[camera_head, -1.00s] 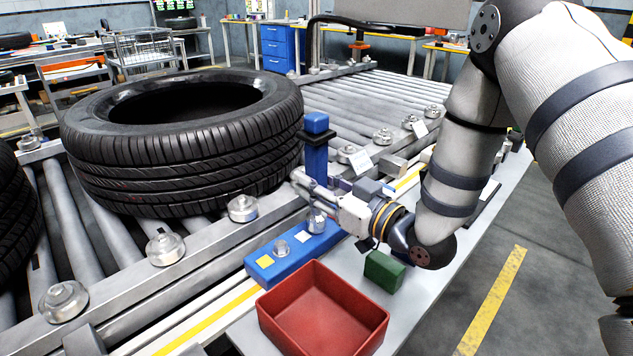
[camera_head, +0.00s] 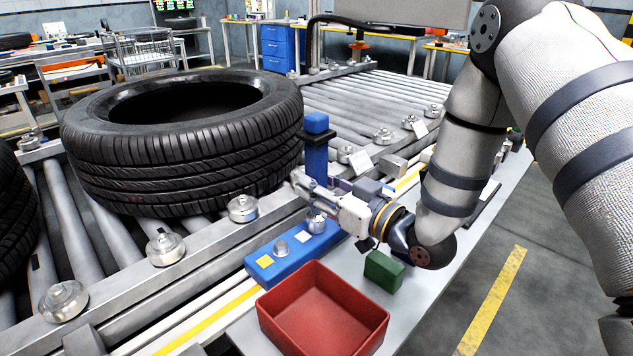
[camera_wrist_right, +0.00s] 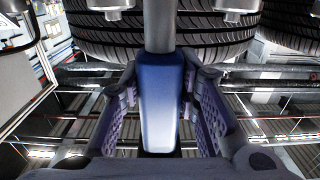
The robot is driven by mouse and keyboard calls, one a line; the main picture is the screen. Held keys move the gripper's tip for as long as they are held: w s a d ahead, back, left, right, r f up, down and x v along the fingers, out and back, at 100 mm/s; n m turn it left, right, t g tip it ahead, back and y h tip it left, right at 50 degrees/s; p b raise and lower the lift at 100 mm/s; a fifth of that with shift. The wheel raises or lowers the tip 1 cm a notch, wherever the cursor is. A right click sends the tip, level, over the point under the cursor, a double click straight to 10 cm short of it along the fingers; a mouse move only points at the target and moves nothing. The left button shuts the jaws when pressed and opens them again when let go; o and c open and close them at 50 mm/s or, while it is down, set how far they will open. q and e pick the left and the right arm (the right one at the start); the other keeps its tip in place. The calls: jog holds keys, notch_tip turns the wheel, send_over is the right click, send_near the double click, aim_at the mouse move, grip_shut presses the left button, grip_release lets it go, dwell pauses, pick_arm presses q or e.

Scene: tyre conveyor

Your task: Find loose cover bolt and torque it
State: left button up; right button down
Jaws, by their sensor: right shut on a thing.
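My right gripper (camera_head: 308,186) is shut on an upright blue tool (camera_head: 316,160) with a black collar near its top. In the right wrist view the blue handle (camera_wrist_right: 160,105) sits between the finger pads, with a grey shaft (camera_wrist_right: 160,25) at one end. Silver cover bolts (camera_head: 243,208) line the conveyor's near rail, with others at front left (camera_head: 165,247) and farther back (camera_head: 383,136). I cannot tell which is loose. My left gripper is not in view.
A large tyre (camera_head: 185,140) lies on the rollers just left of the tool. A blue block (camera_head: 265,270) with silver fittings, a red tray (camera_head: 325,310) and a green block (camera_head: 384,269) stand on the near bench. The far rollers (camera_head: 350,95) are clear.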

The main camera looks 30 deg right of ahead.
aim_at(323, 149)
jog(key=shift+f, duration=0.2)
jog(key=shift+r, duration=3.8)
